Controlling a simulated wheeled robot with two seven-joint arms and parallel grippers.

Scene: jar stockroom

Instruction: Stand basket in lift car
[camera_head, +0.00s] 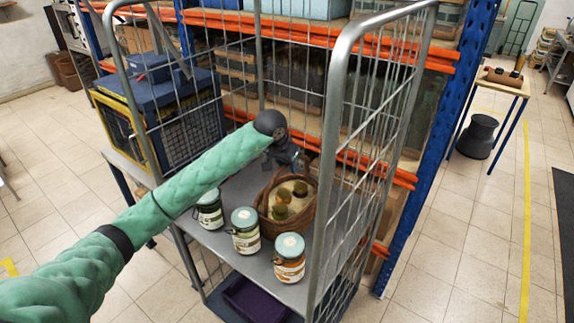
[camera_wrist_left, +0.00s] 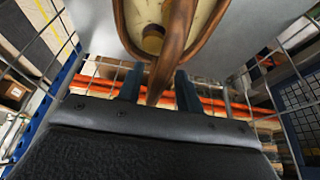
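A brown wicker basket (camera_head: 265,207) with jars inside stands on the grey shelf of a wire roll cage in the head view. My left gripper (camera_head: 297,163) is at the basket's far, upper side. In the left wrist view its two dark fingers (camera_wrist_left: 160,92) stand apart, with the basket's brown handle (camera_wrist_left: 172,50) between them. I cannot tell whether they press on it. A blue box with a yellow-framed mesh front (camera_head: 165,115) stands at the left, behind the cage bars; it may be the lift car, but I cannot be sure. My right gripper is not in view.
Three lidded jars stand before the basket: a left one (camera_head: 209,212), a middle one (camera_head: 245,238) and a right one (camera_head: 290,266). The cage's tubular frame (camera_head: 336,120) rises close around the arm. Orange-and-blue racking (camera_head: 465,90) stands behind.

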